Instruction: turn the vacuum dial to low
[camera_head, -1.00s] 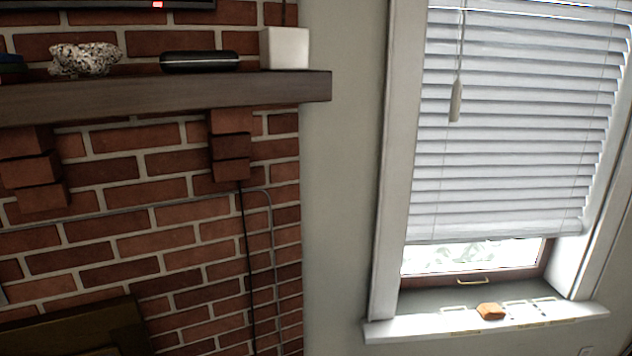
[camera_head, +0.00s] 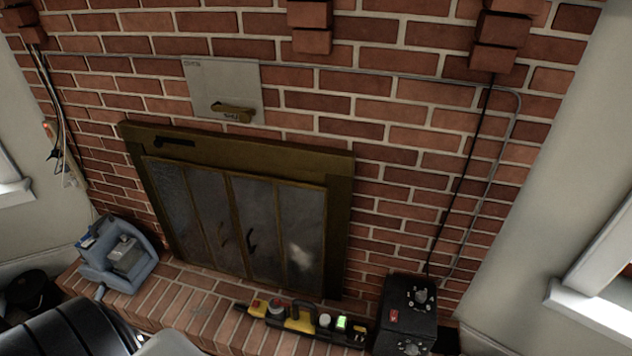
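No label that names a vacuum or a low setting is readable. A blue machine (camera_head: 121,257) with a grey part sits at the hearth's left end. I cannot tell which is the vacuum. Neither gripper shows in the head view.
A fireplace with closed glass doors (camera_head: 235,215) is behind the hearth (camera_head: 190,305). A metal panel with a handle (camera_head: 222,90) is above it. A dark ribbed rounded object (camera_head: 65,335) is at the lower left. Cables run down the brick wall at right.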

